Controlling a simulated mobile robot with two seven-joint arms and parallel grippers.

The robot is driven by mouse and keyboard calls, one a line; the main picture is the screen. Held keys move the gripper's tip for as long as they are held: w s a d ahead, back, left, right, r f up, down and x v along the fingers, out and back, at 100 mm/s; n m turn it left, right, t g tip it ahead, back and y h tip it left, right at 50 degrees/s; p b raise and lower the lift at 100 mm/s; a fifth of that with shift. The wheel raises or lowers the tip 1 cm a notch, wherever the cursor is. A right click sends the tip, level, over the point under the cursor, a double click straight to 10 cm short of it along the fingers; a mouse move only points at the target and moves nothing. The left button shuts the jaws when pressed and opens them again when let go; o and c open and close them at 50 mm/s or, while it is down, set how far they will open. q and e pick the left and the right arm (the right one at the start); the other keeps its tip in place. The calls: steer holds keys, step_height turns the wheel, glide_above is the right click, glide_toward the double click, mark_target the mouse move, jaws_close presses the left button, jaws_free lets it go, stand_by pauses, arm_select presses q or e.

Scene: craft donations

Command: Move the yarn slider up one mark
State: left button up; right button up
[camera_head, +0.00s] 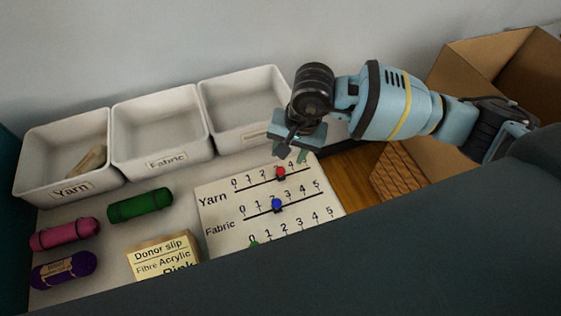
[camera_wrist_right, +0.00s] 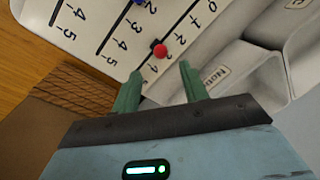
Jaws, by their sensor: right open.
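The white slider board (camera_head: 220,223) lies on the table with several number scales. The red knob (camera_head: 280,172) sits on the top scale, labelled Yarn, at about mark 3. My right gripper (camera_head: 290,156) is open, just above and beyond this knob, its fingers pointing down. In the right wrist view the red knob (camera_wrist_right: 160,50) shows just ahead of the gap between the green fingertips (camera_wrist_right: 160,70), not held. The blue knob (camera_head: 277,204) is on the Fabric scale near 2. A green knob (camera_head: 254,245) on the lowest scale is partly hidden. My left gripper is out of view.
White bins labelled Yarn (camera_head: 68,189) and Fabric (camera_head: 165,160), plus another bin (camera_head: 245,84), stand behind the board. Pink (camera_head: 65,233), purple (camera_head: 64,269) and green (camera_head: 140,205) rolls and a donor slip block (camera_head: 163,255) lie left. A cardboard box (camera_head: 490,62) is at right.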

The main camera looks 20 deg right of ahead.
mark_target(282, 168)
steer(key=f, duration=0.5)
steer(key=w+a+f, duration=0.1)
steer(key=f, duration=0.1)
steer(key=shift+a+f, duration=0.1)
steer(key=shift+f, duration=0.2)
jaws_close()
